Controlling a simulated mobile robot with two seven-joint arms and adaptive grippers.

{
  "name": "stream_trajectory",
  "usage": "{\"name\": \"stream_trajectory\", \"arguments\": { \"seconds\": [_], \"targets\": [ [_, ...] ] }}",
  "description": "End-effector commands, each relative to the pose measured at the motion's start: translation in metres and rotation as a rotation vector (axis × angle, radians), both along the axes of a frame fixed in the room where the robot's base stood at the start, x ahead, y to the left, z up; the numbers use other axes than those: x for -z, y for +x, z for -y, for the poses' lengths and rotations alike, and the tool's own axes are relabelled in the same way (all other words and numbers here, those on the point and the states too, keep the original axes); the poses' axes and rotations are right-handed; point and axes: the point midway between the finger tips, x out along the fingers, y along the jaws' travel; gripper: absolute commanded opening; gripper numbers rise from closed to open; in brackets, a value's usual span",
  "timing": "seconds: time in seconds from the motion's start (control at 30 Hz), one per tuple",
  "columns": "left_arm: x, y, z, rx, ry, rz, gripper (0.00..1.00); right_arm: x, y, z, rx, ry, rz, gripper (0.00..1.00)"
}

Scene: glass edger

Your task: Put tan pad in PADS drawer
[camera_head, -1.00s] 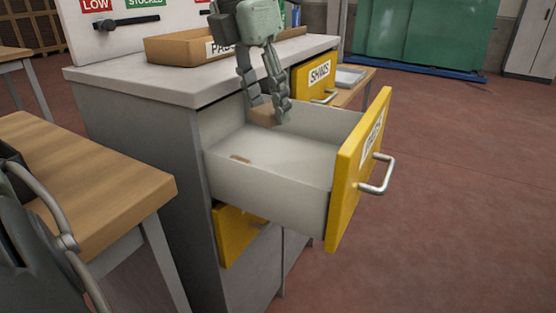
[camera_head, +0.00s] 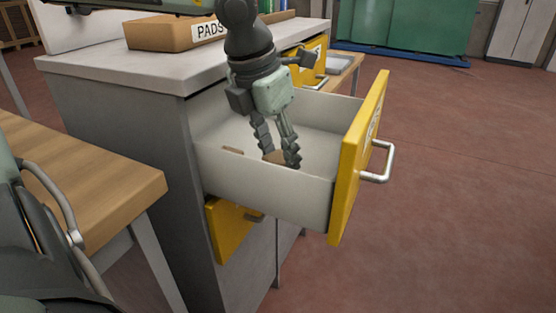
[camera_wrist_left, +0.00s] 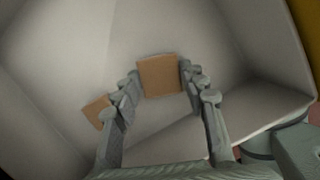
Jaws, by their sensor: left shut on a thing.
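The PADS drawer (camera_head: 262,193) is pulled open, with a yellow front (camera_head: 357,160), a label and a metal handle. My left gripper (camera_head: 281,160) points down inside the drawer, its fingers shut on a tan pad (camera_head: 271,158). In the left wrist view the square tan pad (camera_wrist_left: 158,76) sits between the fingertips, above or at the drawer floor; I cannot tell if it touches. A second tan pad (camera_head: 232,151) lies in the drawer to the left; it also shows in the left wrist view (camera_wrist_left: 97,111). My right gripper is not in view.
A brown tray labelled PADS (camera_head: 165,37) stands on the grey cabinet top (camera_head: 130,70). A yellow SHIMS drawer (camera_head: 313,50) is behind. Another yellow drawer (camera_head: 230,232) is below. A wooden table (camera_head: 80,185) is at the left. Floor on the right is clear.

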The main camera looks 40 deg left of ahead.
Motion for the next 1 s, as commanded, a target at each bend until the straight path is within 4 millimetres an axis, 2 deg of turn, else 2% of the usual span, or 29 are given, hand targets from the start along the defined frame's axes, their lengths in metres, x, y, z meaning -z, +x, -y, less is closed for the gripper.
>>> {"name": "stream_trajectory", "arguments": {
  "seconds": [0.03, 0.17, 0.73, 0.77, 0.9, 1.0],
  "targets": [
    [0.010, -0.001, 0.000, 0.000, -0.001, -0.005, 0.31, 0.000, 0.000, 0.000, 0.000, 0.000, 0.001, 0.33],
    [0.021, -0.001, 0.000, 0.000, -0.001, -0.002, 0.31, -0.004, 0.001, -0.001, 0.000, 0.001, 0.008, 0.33],
    [0.025, 0.000, 0.000, -0.001, 0.000, 0.000, 0.31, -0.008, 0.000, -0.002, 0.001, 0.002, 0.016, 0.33],
    [0.024, 0.000, 0.000, -0.001, 0.000, -0.001, 0.44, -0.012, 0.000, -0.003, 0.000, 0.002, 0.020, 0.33],
    [0.024, 0.000, 0.000, -0.001, 0.000, -0.001, 0.62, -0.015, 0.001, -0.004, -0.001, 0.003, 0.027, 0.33],
    [0.024, 0.000, 0.000, -0.001, 0.000, -0.001, 0.63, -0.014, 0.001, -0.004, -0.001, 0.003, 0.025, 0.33]
  ]
}}
